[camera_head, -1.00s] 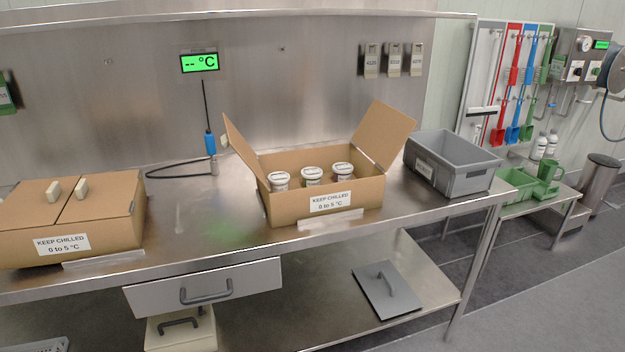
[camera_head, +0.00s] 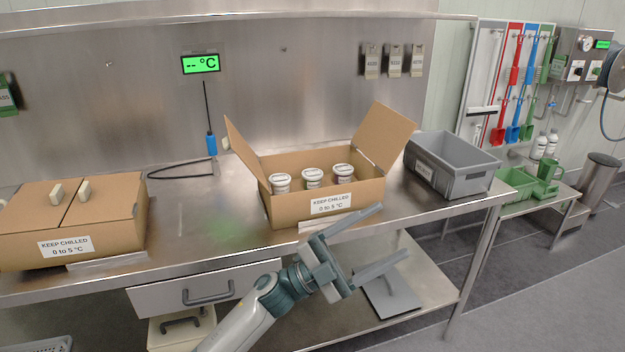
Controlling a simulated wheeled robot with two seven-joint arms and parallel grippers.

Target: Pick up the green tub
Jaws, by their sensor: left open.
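A green tub (camera_head: 515,190) stands on the low steel bench at the right, beyond the end of the long table. My right gripper is not in view.
An open cardboard carton (camera_head: 290,208) holds several white lidded pots. A closed carton (camera_head: 115,232) is at the left. A grey crate (camera_head: 465,180) sits at the table's right end. A grey lid (camera_head: 395,300) lies on the lower shelf.

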